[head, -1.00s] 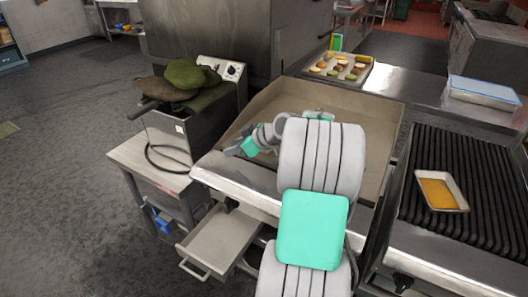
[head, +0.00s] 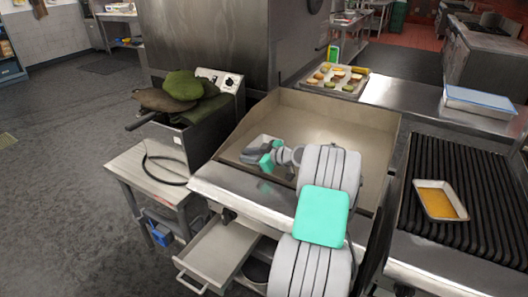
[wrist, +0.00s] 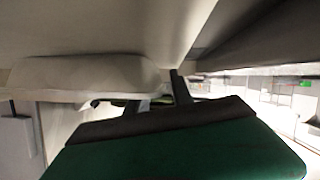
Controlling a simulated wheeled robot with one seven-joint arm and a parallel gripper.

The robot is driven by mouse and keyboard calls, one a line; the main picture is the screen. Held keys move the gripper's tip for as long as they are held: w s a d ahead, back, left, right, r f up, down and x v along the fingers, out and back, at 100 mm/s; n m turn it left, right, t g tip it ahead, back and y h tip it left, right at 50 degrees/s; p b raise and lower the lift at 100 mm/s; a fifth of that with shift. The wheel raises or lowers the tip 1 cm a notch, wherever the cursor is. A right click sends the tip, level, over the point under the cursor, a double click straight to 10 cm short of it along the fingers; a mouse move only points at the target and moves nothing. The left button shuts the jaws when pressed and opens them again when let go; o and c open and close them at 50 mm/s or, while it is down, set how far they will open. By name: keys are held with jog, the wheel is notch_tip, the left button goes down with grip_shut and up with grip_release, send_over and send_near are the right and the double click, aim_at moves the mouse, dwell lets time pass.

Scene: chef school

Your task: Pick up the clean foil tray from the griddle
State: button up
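The griddle (head: 335,128) is a wide steel plate with raised walls. A small pale tray (head: 262,140), apparently the clean foil tray, lies on its left part, mostly hidden behind my gripper (head: 252,155). My gripper is low over the griddle, right beside the tray. In the wrist view my gripper (wrist: 162,92) shows two dark fingers that look apart, with nothing clearly between them. A pale, rounded tray-like shape (wrist: 85,75) is close to the fingers there; I cannot tell if they touch it.
A foil tray with orange contents (head: 438,201) sits on the ribbed grill at right. A tray of vegetables (head: 334,80) stands behind the griddle. A fryer with green and brown cloth-like items (head: 185,90) is at left. An open drawer (head: 217,250) juts out below the griddle.

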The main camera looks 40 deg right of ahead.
grip_shut()
dwell(1.2)
